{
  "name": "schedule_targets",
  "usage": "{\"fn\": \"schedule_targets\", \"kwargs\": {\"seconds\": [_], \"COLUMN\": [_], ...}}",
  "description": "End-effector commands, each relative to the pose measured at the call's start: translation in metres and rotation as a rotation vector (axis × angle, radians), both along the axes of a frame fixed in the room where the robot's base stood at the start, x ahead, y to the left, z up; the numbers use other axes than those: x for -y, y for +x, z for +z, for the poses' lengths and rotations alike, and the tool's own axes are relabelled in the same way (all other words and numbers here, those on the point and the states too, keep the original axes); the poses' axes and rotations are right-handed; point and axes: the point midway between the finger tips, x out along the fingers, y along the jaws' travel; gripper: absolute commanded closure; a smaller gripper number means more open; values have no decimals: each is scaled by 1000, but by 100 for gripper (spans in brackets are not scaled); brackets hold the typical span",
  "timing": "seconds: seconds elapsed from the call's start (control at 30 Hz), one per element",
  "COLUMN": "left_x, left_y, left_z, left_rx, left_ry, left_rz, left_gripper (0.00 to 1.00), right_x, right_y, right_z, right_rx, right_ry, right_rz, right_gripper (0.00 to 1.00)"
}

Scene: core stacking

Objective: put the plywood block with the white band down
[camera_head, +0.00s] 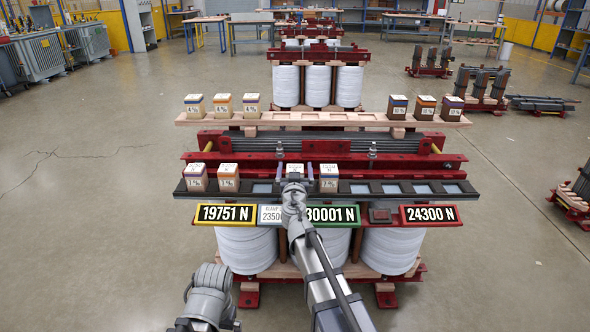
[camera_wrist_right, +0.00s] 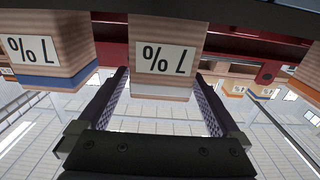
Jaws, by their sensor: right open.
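The plywood block with the white band (camera_head: 294,171) stands upright at the dark slotted rack (camera_head: 408,198), in the middle part of its row. My right gripper (camera_head: 293,176) is open, with one finger on each side of the block; a gap shows beside the fingers. The block's base and its seat in the rack are hidden in the head view by the gripper. My left gripper's fingers do not show.
A neighbouring "7 %" block (camera_head: 328,178) with a blue band stands close on the right. Two more blocks stand at the rack's left end. Empty slots lie right of the neighbour. A wooden shelf (camera_head: 320,118) behind holds blocks at both ends. Number plates, including a green one (camera_head: 331,214), line the front.

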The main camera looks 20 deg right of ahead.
Motion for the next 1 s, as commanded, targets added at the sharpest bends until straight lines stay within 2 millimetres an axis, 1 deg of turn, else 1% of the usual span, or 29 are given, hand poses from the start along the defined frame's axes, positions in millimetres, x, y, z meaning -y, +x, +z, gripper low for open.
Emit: {"fn": "schedule_targets", "kwargs": {"seconds": [0.1,0.27,0.37,0.6,0.7,0.83,1.0], "left_x": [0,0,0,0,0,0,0], "left_y": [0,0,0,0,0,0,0], "left_z": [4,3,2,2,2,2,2], "left_rx": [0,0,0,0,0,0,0], "left_ry": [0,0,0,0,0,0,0], "left_rz": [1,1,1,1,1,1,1], "left_gripper": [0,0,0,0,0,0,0], "right_x": [0,-6,-10,-24,-29,-33,-33], "right_y": [-2,-22,-39,-89,-104,-115,-116], "right_z": [4,2,2,2,2,2,2], "right_rx": [0,0,0,0,0,0,0], "right_ry": [0,0,0,0,0,0,0], "right_rz": [0,1,2,2,1,1,0], "right_gripper": [0,0,0,0,0,0,0]}}
